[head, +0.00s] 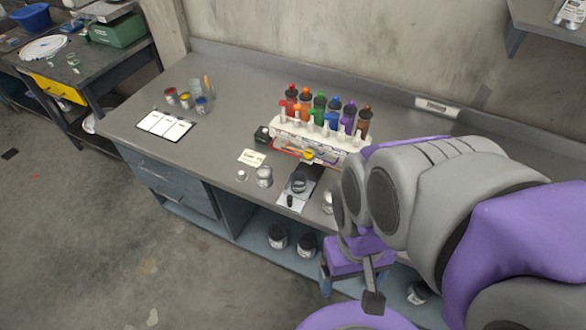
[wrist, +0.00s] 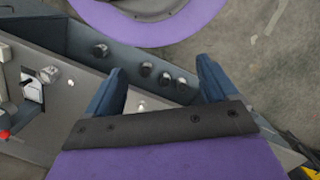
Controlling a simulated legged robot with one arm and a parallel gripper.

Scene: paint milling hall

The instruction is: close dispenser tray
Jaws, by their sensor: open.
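The dispenser (head: 351,143) is a white rack on the grey workbench, with several coloured bottles standing behind its row of coloured-tipped nozzles. A shallow red-edged tray (head: 281,150) shows at its front left, with yellow and orange pieces by it. I cannot tell how far the tray stands out. My gripper (head: 348,284) is low in front of the bench, apart from the dispenser. In the wrist view its two blue fingers (wrist: 160,62) are spread apart with nothing between them. My arm hides the bench right of the dispenser. The dispenser is not clearly seen in the wrist view.
A small scale (head: 296,190) and metal cans (head: 264,177) stand before the dispenser. Several dark-lidded jars (head: 278,236) sit on the shelf below, also in the wrist view (wrist: 146,69). A clipboard (head: 165,125) lies left. The floor (head: 110,250) in front is clear.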

